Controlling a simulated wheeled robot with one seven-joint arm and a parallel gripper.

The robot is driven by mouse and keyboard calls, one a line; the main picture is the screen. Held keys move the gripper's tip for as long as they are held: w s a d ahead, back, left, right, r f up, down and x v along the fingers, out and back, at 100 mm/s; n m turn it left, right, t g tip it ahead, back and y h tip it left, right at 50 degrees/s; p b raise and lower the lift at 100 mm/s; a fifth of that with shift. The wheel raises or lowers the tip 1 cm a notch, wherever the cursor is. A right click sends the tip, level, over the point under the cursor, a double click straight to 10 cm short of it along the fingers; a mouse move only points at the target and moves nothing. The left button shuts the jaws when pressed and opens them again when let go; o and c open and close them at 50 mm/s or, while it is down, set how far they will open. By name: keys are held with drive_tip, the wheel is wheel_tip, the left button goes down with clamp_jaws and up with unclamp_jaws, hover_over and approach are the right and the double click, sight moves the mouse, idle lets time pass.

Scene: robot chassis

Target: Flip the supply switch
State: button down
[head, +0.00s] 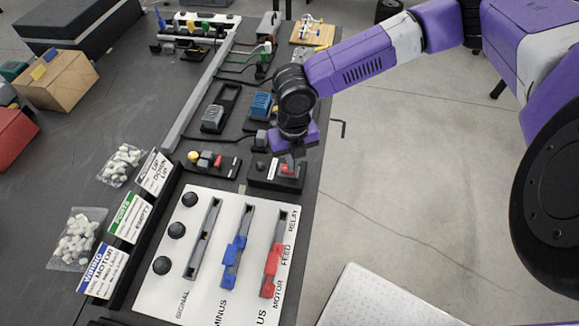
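A small black box (262,181) with a red part (287,170) on top sits near the right edge of the dark bench; it may be the supply switch, but I can read no label on it. My gripper (290,158) points down right over this box, close to the red part. The gripper's purple body hides the back of the box. Its fingertips are small and partly merged with the red part, so contact and finger opening cannot be told.
A white panel (176,281) with black knobs, a blue slider (234,254) and a red slider (271,264) lies in front. A black module (227,166) with yellow and red parts stands left of the box. Label cards (128,217) and bags (78,238) lie further left. Right of the bench is open floor.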

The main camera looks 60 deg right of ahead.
wheel_tip(320, 180, up, 7)
drive_tip(key=p, duration=0.6)
drive_tip(key=shift+p, duration=0.4)
idle(0.5)
